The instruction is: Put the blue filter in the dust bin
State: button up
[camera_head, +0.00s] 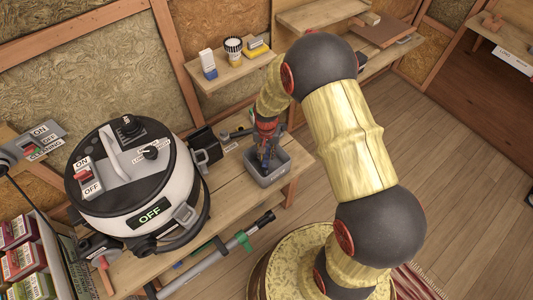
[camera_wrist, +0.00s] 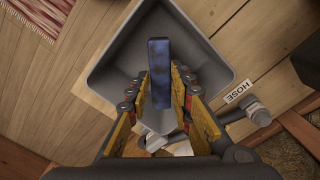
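The blue filter (camera_wrist: 159,62) is a narrow blue block, upright between the two fingers of my gripper (camera_wrist: 160,88) in the wrist view. The fingers lie close along both its sides and look shut on it. The dust bin (camera_wrist: 108,78) is a grey open square tub directly beneath the filter. In the head view my gripper (camera_head: 266,130) points down into the grey bin (camera_head: 280,176), which stands on the wooden bench. A little blue shows between the fingers there. I cannot tell whether the filter touches the bin's floor.
A large black and white vacuum (camera_head: 140,185) reading OFF stands on the bench (camera_head: 222,210) left of the bin. A black box (camera_head: 206,144) sits between them. A shelf (camera_head: 235,68) with small containers is behind. A grey tube (camera_head: 225,248) runs along the bench front.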

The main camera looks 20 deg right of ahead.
jog(key=o, duration=0.4)
notch_tip(320, 180, up, 12)
dwell(0.7)
